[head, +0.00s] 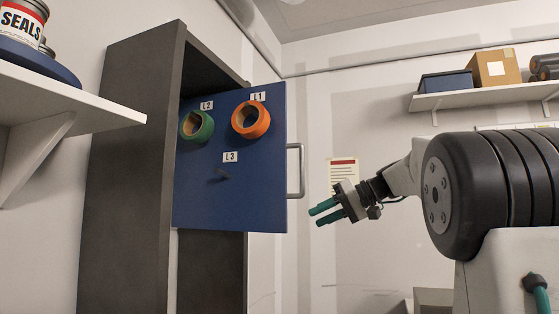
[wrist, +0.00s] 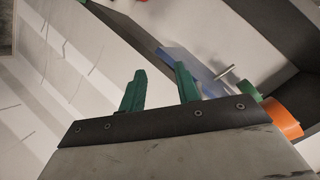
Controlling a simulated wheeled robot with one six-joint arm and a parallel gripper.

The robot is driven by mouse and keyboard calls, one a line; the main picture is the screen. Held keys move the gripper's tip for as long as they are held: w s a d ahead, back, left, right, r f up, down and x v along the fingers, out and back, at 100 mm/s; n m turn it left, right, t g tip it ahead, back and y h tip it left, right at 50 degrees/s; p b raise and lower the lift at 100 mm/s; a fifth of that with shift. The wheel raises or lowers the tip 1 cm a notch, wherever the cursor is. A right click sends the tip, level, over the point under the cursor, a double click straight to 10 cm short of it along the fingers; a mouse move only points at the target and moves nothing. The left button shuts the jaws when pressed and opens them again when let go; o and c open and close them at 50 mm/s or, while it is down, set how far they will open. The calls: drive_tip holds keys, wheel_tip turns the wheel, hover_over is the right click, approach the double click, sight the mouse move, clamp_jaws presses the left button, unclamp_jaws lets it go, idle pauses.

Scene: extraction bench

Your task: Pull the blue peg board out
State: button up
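The blue peg board (head: 232,205) stands upright in the dark grey cabinet, partly out past its front edge. It carries a green ring (head: 203,127) by label L2, an orange ring (head: 264,121) by label L1, and a bare peg (head: 222,175) below label L3. A grey bar handle (head: 301,170) is on the board's right edge. My gripper (head: 317,214) is right of the handle and a little lower, apart from it. Its green fingers are spread with nothing between them. In the wrist view my gripper (wrist: 160,88) is open, with the blue board (wrist: 196,68) and orange ring (wrist: 282,118) beyond to the right.
The dark grey cabinet (head: 128,170) stands against the wall. A white shelf (head: 75,108) with a SEALS can (head: 22,22) is at left. A shelf (head: 490,95) at right holds a blue box (head: 445,82) and a cardboard box (head: 493,68). The space around the handle looks clear.

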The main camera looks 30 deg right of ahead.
wheel_tip(320, 180, up, 16)
drive_tip(key=d+n+t+y, duration=0.2)
drive_tip(key=n+y, duration=0.3)
drive_tip(key=n, duration=0.5)
drive_tip(key=x, duration=0.6)
drive_tip(key=shift+a, duration=0.45)
drive_tip(key=shift+w, duration=0.1)
clamp_jaws()
